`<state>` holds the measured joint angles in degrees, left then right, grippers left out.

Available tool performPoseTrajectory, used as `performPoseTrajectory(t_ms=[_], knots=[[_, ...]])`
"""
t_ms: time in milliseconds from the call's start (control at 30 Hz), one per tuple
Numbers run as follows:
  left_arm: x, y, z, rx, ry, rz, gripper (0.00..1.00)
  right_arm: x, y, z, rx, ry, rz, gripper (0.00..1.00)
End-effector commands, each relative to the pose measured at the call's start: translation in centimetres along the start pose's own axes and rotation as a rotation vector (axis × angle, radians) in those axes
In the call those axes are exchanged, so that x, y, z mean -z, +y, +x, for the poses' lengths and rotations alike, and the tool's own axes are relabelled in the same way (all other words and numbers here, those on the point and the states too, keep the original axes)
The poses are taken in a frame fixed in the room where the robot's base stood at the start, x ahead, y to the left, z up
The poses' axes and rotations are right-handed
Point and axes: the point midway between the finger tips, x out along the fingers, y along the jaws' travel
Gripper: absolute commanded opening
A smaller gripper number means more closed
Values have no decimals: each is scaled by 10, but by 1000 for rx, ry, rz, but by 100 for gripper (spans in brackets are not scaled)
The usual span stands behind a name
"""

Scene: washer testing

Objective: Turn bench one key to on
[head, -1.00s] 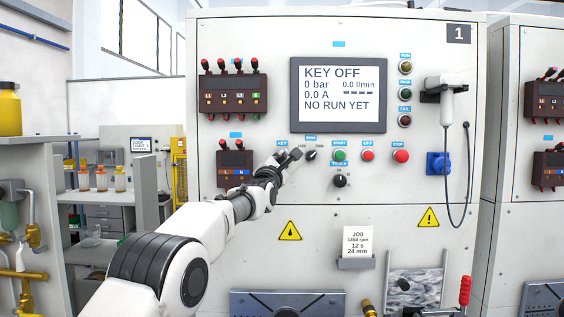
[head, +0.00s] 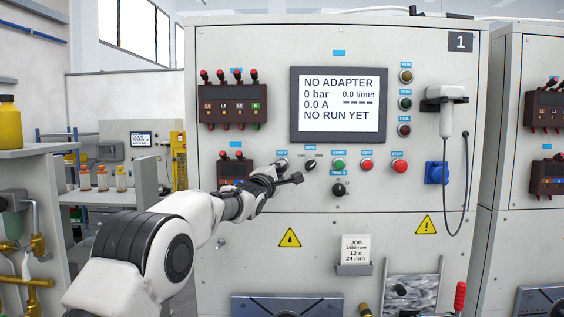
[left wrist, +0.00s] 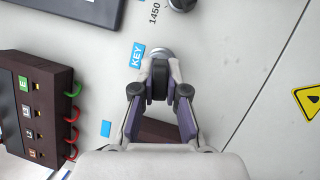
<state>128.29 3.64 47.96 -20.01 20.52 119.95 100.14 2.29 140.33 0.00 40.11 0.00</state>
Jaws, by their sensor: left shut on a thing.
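Bench one is the light grey cabinet (head: 450,190) marked 1. Its display (head: 339,105) reads NO ADAPTER, 0 bar, 0.0 l/min, 0.0 A, NO RUN YET. The round silver key switch (head: 282,163) sits under the blue KEY label, left of the RPM knob (head: 310,165). My left gripper (head: 289,179) is at the key switch and partly covers it. In the left wrist view my fingers (left wrist: 160,80) are shut on the key at the silver lock (left wrist: 160,53), next to the KEY label (left wrist: 137,55). My right gripper is not in view.
Right of the key are the green START button (head: 339,165), the red OFF button (head: 366,165) and the red STOP button (head: 399,166). A small black knob (head: 338,189) is below. A dark terminal block (head: 234,170) stands out from the panel to the left.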

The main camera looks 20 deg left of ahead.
Motion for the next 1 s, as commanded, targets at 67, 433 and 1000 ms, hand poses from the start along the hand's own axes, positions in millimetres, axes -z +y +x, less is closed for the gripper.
performPoseTrajectory(t_ms=[67, 433, 1000], knots=[[-3, 17, 3, 41, -8, 95, 0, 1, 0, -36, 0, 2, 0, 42], [-1, 4, 0, 94, -22, 237, 34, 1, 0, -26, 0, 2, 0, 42], [0, 5, -19, 98, -22, 232, 42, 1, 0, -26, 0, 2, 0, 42]])
